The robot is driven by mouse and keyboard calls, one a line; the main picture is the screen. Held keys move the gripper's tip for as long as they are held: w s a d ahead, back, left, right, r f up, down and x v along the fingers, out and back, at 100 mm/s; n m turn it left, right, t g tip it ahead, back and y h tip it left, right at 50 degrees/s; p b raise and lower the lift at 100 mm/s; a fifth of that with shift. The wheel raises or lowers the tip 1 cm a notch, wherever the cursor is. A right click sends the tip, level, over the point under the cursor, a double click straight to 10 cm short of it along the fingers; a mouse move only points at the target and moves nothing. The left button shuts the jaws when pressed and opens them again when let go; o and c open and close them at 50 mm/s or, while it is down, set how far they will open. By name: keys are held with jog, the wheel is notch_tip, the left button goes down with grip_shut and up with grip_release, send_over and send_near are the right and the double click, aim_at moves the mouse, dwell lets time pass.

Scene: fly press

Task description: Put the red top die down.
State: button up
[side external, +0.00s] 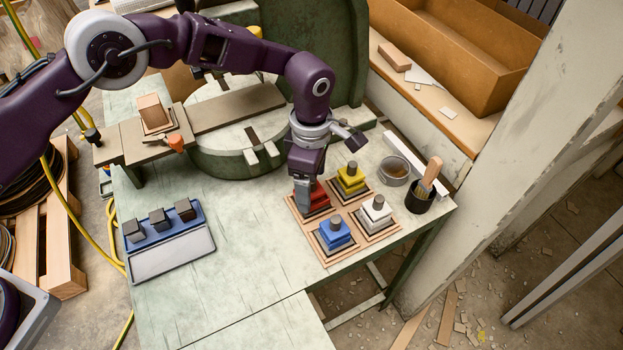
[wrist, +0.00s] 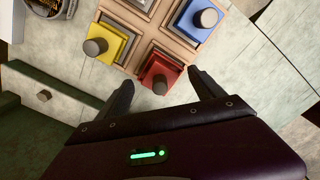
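The fingers look open and empty.
The yellow die (side external: 351,180), blue die (side external: 335,233) and white die (side external: 376,212) stand close by. A round tin (side external: 394,170) and a black brush cup (side external: 419,199) are to the right. A blue case (side external: 165,228) with grey blocks lies left. The bench between is clear.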

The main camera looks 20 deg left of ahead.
notch_tip(320, 180, up, 12)
jog(key=shift+r, duration=0.15)
dwell(0.3)
jog(key=s+a+r+m+t, duration=0.1)
jog(key=s+a+r+m, duration=0.3)
jog(key=a+r, duration=0.5)
jog(key=s+a+r+m+t, duration=0.2)
jog(key=s+a+r+m, duration=0.3)
jog(key=a+r, duration=0.45)
jog(key=s+a+f+m+t, duration=0.1)
jog(key=s+a+m, duration=0.3)
jog(key=s, duration=0.5)
jog(key=s+a+f+m+t, duration=0.1)
jog(key=s+a+m, duration=0.4)
jog(key=s, duration=0.5)
jog(key=shift+a+f+t, duration=0.25)
jog(key=shift+f+t, duration=0.05)
jog(key=shift+f, duration=0.35)
